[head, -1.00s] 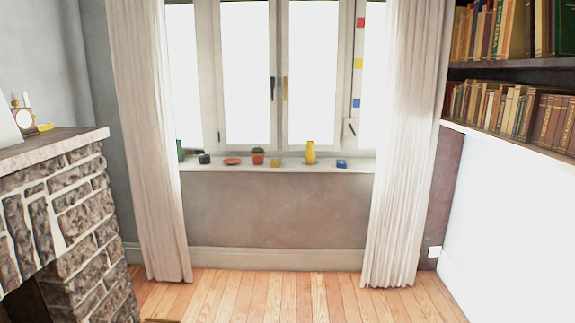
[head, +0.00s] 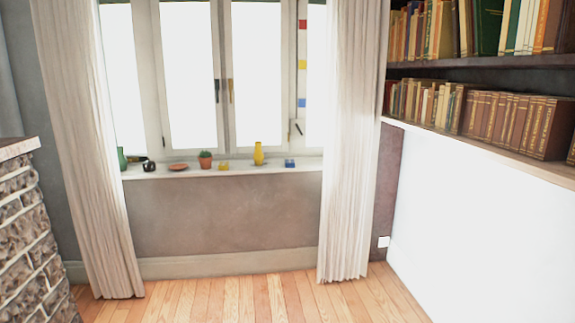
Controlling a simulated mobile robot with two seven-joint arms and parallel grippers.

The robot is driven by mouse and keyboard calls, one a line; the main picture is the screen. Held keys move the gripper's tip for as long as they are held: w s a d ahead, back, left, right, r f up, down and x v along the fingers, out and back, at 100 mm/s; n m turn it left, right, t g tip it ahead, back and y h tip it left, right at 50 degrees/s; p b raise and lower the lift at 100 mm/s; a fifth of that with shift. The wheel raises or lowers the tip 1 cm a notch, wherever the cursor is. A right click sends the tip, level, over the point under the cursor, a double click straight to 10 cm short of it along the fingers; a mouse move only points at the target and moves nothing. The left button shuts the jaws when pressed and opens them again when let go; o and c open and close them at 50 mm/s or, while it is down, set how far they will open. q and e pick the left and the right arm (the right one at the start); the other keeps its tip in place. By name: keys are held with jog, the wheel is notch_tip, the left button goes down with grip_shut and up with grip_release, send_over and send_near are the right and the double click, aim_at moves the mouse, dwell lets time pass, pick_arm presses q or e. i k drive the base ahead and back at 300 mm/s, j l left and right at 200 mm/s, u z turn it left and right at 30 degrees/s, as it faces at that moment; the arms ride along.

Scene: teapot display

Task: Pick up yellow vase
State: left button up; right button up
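The yellow vase (head: 258,154) stands upright on the white windowsill (head: 140,173), right of the middle of the sill. A small yellow block (head: 224,166) is to its left and a small blue block (head: 290,163) to its right, both apart from it. The sill is across the room from me. Neither of my grippers shows in the head view.
Curtains (head: 345,150) hang at both sides. A stone fireplace (head: 30,240) is left, bookshelves (head: 480,75) right. The wooden floor (head: 230,300) between looks clear.

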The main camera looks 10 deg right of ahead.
aim_at(258, 156)
jog(key=z, duration=0.2)
jog(key=i+z, duration=0.15)
jog(key=i, duration=2.95)
jog(key=i+z, duration=0.1)
jog(key=i, duration=0.5)
jog(key=i+j+z, duration=0.1)
jog(key=i, duration=0.45)
